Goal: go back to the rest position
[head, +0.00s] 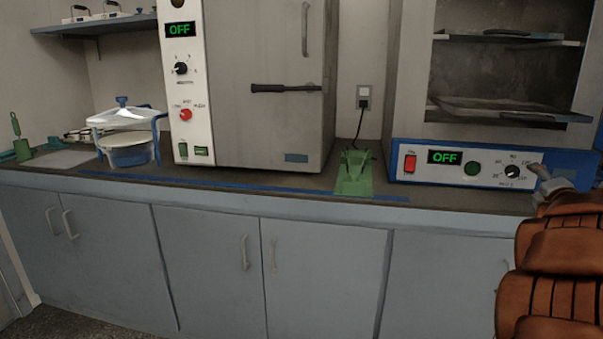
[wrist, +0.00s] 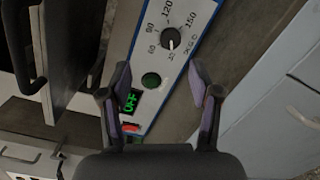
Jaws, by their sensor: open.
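My gripper (head: 541,176) is at the right of the head view, in front of the right oven's control panel, near its dial. In the wrist view my gripper (wrist: 160,82) is open and empty, with its two fingers spread apart. The gripper appears apart from the dial. In the head view the panel's dial (head: 512,172) and OFF display (head: 445,157) are visible.
A tall closed oven (head: 255,110) stands mid-counter, its display OFF. A green holder (head: 354,174) sits between the ovens. A white-lidded container on a blue stand (head: 128,135) is at left. The right oven (head: 500,75) shows shelves inside. Cabinets (head: 325,270) run below the counter.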

